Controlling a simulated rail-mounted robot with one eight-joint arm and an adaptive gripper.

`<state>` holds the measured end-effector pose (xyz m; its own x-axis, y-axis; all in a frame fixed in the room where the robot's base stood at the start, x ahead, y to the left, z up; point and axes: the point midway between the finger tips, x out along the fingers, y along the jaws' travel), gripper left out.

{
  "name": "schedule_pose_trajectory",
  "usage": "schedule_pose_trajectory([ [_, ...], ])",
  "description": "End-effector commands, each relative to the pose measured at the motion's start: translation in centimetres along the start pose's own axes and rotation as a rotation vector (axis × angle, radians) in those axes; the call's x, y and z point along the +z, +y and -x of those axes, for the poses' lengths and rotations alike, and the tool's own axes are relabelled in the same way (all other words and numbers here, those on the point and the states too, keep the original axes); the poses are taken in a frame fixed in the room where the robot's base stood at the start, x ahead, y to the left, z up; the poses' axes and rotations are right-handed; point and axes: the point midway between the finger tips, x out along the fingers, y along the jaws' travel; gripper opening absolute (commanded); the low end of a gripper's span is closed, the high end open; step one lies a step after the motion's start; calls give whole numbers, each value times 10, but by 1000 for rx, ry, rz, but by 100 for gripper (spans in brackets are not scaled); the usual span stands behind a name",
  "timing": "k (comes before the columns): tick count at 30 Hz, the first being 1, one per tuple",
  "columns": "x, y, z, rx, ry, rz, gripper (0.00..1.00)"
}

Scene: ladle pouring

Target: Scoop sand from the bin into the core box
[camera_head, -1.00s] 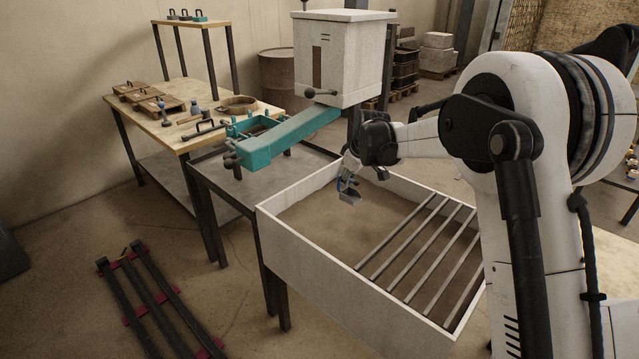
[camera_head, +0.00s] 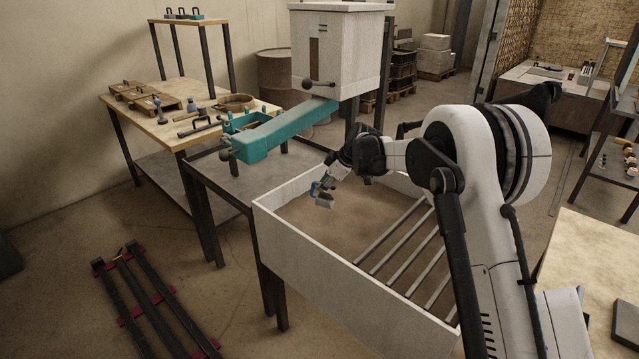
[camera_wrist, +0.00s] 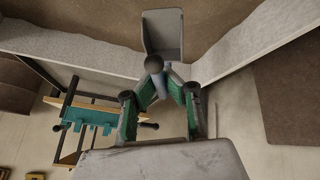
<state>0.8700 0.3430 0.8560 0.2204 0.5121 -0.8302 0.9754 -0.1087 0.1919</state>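The sand bin (camera_head: 340,282) is a pale, open box on a dark frame, with brown sand (camera_head: 310,218) inside. It has several grey bars across its right side. My gripper (camera_head: 323,187) is above the sand at the bin's back left. In the wrist view its fingers (camera_wrist: 160,88) close on the blue-grey handle of a grey scoop (camera_wrist: 163,34). The scoop also shows in the head view (camera_head: 324,200), tilted, and no sand is visible in it. A teal clamped box (camera_head: 243,121), probably the core box, is left of the bin; in the wrist view teal clamped parts (camera_wrist: 95,116) show at left.
A teal beam (camera_head: 285,130) extends from a pale cabinet (camera_head: 336,50) behind the bin, near the clamped box. A wooden table (camera_head: 150,118) with tools stands at left. Dark rails (camera_head: 150,300) lie on the floor. The bin's walls and bars bound the open sand.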

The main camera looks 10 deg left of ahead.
Motion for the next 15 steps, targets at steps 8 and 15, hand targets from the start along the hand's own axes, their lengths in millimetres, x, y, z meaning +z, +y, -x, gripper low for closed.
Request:
schedule_pose_trajectory([
  [8, 26, -5, -18, 9, 104, -22, 0],
  [15, 46, -9, -33, 16, 195, -38, 0],
])
